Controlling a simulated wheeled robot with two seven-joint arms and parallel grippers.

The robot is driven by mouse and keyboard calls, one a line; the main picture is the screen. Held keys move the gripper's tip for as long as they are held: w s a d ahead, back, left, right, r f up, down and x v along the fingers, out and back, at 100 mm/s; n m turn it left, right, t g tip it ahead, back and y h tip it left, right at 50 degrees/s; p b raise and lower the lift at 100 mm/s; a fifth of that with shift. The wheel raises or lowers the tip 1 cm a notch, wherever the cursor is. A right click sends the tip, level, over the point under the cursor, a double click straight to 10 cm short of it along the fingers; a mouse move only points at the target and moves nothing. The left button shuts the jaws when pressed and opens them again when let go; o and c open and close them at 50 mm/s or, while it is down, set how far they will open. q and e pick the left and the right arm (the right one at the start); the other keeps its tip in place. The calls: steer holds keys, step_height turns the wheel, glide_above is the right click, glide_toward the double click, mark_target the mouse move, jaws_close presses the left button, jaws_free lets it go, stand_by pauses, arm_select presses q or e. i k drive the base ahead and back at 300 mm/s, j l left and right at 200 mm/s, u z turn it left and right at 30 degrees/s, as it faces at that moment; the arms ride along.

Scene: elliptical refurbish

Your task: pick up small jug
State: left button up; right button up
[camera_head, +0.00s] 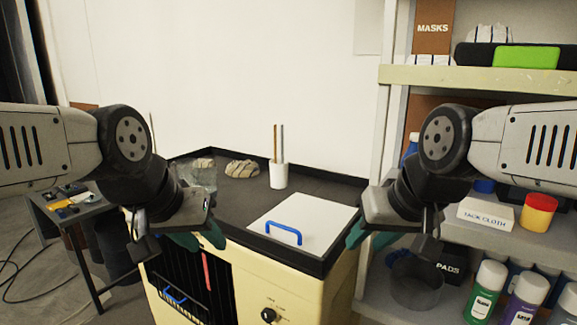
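No thing is plainly a small jug. A clear, see-through vessel (197,173) stands at the left back of the dark worktop and may be it; its handle or spout cannot be made out. My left gripper (201,237) is in front of and below that vessel, apart from it as far as I can see. Its teal fingers look spread and empty. My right gripper (370,239) is at the right front corner of the cabinet, its teal fingers also apart with nothing seen between them.
The cream cabinet (250,285) carries a white lid with a blue handle (284,232), a white cup (279,177) with sticks and a crumpled cloth (242,168). A shelf unit (480,80) with bottles stands right. A clear round container (417,284) sits low there. A small table (75,212) stands left.

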mark_target(185, 167)
steer(key=j+z, duration=0.1)
steer(key=j, duration=0.25)
steer(key=k+u, duration=0.1)
steer(key=u, duration=0.3)
steer(key=k+u, duration=0.1)
steer(key=u, duration=0.3)
steer(key=k+j+u, duration=0.1)
steer(key=u, duration=0.3)
steer(key=l+u, duration=0.2)
steer(key=l, duration=0.35)
steer(key=l+u, duration=0.15)
steer(key=l, duration=0.35)
steer(key=k+l+u, duration=0.2)
steer(key=l, duration=0.7)
